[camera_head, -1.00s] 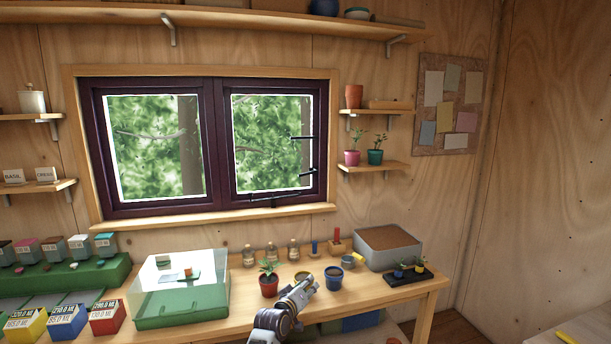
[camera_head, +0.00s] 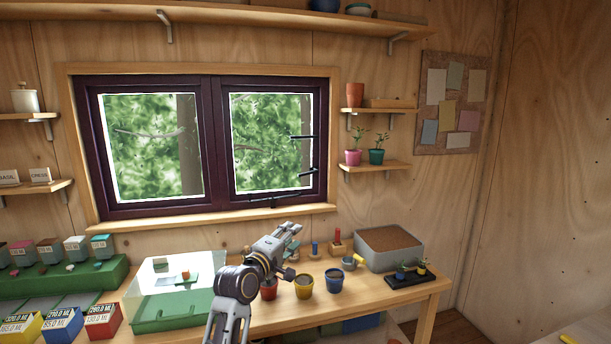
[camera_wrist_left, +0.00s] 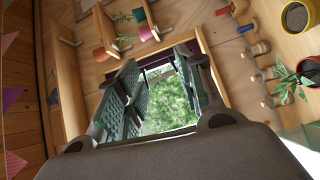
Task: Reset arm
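My left gripper (camera_head: 290,236) is raised above the workbench, in front of the wall below the window. In the left wrist view its two fingers (camera_wrist_left: 160,90) stand apart with nothing between them; the window shows through the gap. In the head view the arm hides part of a red pot (camera_head: 269,292) and the bottles behind it. My right gripper does not show in either view.
On the bench stand a yellow pot (camera_head: 304,286), a blue pot (camera_head: 334,281), a grey soil bin (camera_head: 418,249), a black tray (camera_head: 398,281) and a clear-lidded green box (camera_head: 165,318). Labelled boxes line the left. Space above the bench is clear.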

